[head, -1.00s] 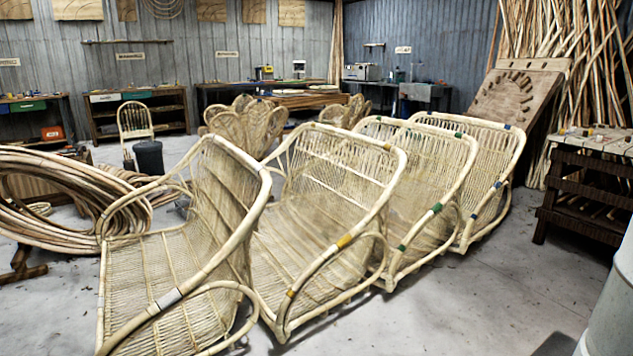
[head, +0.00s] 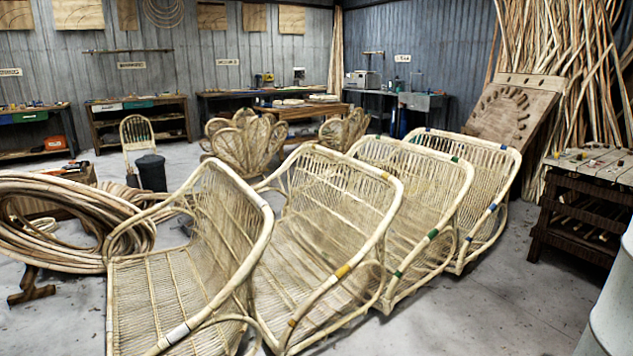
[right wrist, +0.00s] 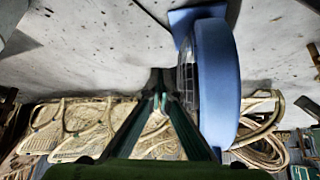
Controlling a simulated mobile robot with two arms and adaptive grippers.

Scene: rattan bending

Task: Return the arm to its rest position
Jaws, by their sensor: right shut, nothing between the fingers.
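My right gripper (right wrist: 160,85) shows in the right wrist view. Its two dark green fingers meet at the tips, and nothing is between them. Pale concrete floor (right wrist: 90,60) lies beyond the tips. A blue rounded thing (right wrist: 213,80) with a grille-like face stands just right of the fingers; it looks like a fan, but I cannot be sure. I cannot tell whether it touches them. Neither gripper shows in the head view, and my left gripper is out of sight.
Several rattan chairs (head: 330,215) lean in a row across the middle. A cane coil (head: 60,222) lies at left, near a dark bin (head: 151,172). A slatted worktable (head: 590,205) stands at right, before leaning poles (head: 570,80). Floor (head: 475,310) right of the chairs is clear.

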